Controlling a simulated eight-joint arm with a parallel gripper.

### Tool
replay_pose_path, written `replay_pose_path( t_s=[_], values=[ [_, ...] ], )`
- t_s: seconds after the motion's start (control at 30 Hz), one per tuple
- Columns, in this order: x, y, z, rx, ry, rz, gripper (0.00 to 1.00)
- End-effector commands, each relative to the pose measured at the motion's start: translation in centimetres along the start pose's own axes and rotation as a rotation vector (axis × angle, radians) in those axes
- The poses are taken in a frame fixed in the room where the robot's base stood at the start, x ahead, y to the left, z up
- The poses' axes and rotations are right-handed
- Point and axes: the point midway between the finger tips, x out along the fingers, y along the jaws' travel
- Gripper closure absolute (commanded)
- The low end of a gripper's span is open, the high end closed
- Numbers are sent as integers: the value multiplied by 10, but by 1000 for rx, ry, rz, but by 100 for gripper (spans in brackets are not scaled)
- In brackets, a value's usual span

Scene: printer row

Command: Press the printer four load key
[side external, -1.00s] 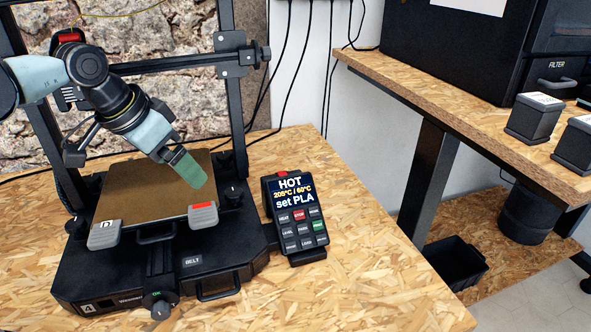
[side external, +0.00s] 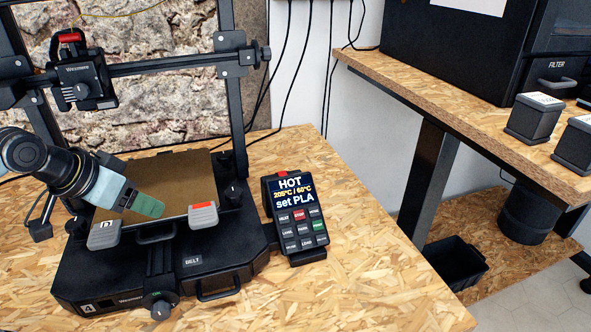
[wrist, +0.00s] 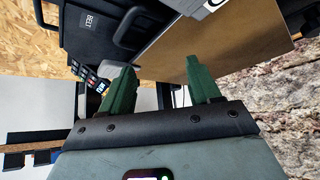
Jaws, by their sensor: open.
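The printer (side external: 165,285) bears a "4" label at its front left corner. Its black control pad (side external: 283,236) stands at its right side, with a lit screen (side external: 291,191) reading HOT and "set PLA". Below the screen are rows of small keys, one red and one green. A grey key in the bottom row (side external: 306,244) seems to be the load key, though its lettering is tiny. My gripper (side external: 150,207), with green fingers, is over the left part of the print bed, well left of the pad and apart from it. In the wrist view its fingers (wrist: 161,85) are open and empty.
The brown print bed (side external: 182,172) has grey clips at its front corners. The gantry frame (side external: 233,90) and print head (side external: 84,85) stand behind it. A dark knob (side external: 160,309) sits at the front. Bare wooden tabletop (side external: 365,260) lies right of the pad.

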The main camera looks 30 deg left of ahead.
Motion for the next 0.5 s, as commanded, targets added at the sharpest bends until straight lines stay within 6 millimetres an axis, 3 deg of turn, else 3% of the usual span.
replay_pose_path(
  t_s=[0.03, 0.37, 0.5],
  values=[
    [0, 0, 0, 0, 0, 0, 46],
    [0, 0, 0, 1, 0, 0, 96],
    [0, 0, 0, 1, 0, 0, 100]
  ],
)
